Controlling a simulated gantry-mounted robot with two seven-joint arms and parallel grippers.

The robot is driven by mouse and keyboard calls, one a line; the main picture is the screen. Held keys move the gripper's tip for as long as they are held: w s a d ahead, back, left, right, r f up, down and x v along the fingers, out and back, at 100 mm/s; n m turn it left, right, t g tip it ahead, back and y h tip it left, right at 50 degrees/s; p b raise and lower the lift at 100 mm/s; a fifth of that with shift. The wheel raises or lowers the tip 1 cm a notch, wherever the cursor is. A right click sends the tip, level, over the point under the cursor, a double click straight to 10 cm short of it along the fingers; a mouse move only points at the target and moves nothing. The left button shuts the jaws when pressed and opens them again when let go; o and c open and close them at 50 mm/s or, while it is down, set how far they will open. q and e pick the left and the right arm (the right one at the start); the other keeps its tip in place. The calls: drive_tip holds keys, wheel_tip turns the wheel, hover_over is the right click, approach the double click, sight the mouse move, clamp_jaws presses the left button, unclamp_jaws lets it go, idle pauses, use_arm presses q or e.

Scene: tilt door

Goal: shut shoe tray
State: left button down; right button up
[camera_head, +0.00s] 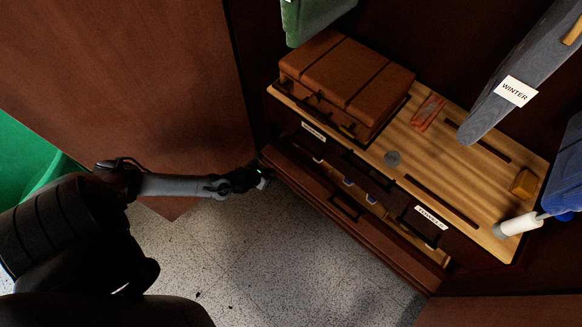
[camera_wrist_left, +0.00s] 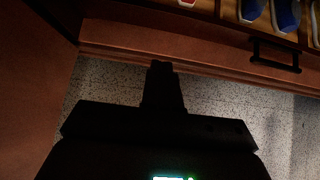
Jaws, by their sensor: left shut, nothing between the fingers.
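The shoe tray's brown front panel (camera_head: 316,190) stands partly open, tilted out from the cabinet, with a dark bar handle (camera_head: 345,207) on it. Blue and white shoes (camera_head: 368,199) show in the gap behind it. In the left wrist view the panel (camera_wrist_left: 190,53), its handle (camera_wrist_left: 275,54) and the shoes (camera_wrist_left: 285,14) run along the top. My left gripper (camera_head: 265,178) is shut and empty at the outer side of the panel's left end. Its fingertips (camera_wrist_left: 162,66) overlap the panel's edge in the left wrist view; I cannot tell whether they touch. My right gripper is not in view.
A grey garment labelled WINTER (camera_head: 490,105) hangs above. A large brown panel (camera_head: 130,75) stands left. Speckled floor (camera_head: 250,255) is clear in front.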

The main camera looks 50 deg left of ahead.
use_arm(q)
wheel_tip(320, 180, down, 2)
drive_tip(key=w+a+f+b, duration=0.1)
drive_tip(key=b, duration=1.1)
approach(295, 159)
drive_tip(key=x, duration=0.5)
drive_tip(key=shift+s+d+f, duration=0.1)
drive_tip(key=shift+d+f, duration=0.05)
drive_tip(key=shift+f, duration=0.15)
drive_tip(key=shift+w+r, duration=0.1)
drive_tip(key=shift+w, duration=0.3)
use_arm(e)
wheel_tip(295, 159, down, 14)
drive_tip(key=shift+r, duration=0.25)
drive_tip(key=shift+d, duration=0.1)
